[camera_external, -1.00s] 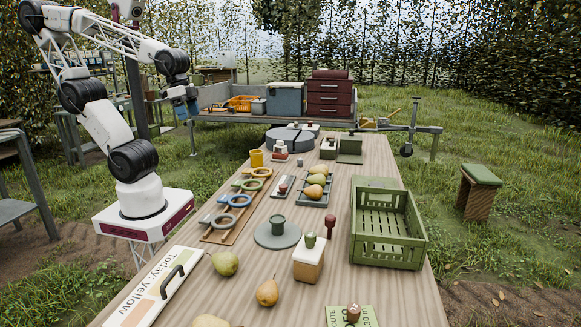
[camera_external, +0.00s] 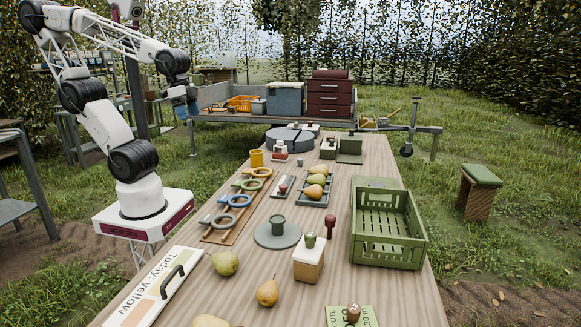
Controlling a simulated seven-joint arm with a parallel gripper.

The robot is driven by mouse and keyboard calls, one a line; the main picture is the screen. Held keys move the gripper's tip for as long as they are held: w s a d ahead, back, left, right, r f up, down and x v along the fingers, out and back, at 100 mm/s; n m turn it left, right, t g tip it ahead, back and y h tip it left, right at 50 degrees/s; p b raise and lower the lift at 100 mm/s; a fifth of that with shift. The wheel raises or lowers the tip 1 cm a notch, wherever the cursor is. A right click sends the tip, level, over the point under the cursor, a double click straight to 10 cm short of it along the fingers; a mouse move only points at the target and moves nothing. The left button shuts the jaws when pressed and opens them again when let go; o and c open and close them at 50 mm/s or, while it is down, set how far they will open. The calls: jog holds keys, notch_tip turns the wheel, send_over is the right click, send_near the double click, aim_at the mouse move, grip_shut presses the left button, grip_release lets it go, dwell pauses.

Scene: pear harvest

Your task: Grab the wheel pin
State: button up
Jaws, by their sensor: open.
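No part is marked plainly as the wheel pin. A small dark red pin with a round head (camera_external: 330,222) stands upright on the table, left of the green crate. A grey disc (camera_external: 263,236) with a dark green knob (camera_external: 277,224) on it lies to its left. A larger grey wheel-like disc (camera_external: 278,135), divided into sections, sits at the far end, with small red-topped pieces by it. My gripper (camera_external: 186,112) is open and empty, raised off the table's far left side, well away from these parts. Its fingers are small and hard to make out.
The green slatted crate (camera_external: 388,252) is empty at the table's right. A cream box with a green knob (camera_external: 308,265), loose pears (camera_external: 267,292), a tray of pears (camera_external: 305,200) and a board of coloured rings (camera_external: 220,234) take up the middle. A trailer (camera_external: 340,122) stands behind.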

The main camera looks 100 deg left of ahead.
jog(key=w+d+f+n+h, duration=0.2)
jog(key=w+d+n+h, duration=0.15)
jog(key=w, duration=0.55)
jog(key=w+d+f+n+g+h, duration=0.1)
jog(key=w+d+f+n+h, duration=0.2)
jog(key=w, duration=0.6)
jog(key=w+d+f+n+h, duration=0.2)
jog(key=w+d+n, duration=0.25)
jog(key=w, duration=0.45)
jog(key=n+t+h, duration=0.3)
jog(key=n+t, duration=0.3)
jog(key=n, duration=0.8)
send_near(333, 224)
jog(key=shift+x, duration=1.05)
jog(key=shift+d+r, duration=0.15)
jog(key=shift+x, duration=1.25)
jog(key=shift+y, duration=0.25)
jog(key=shift+x, duration=2.6)
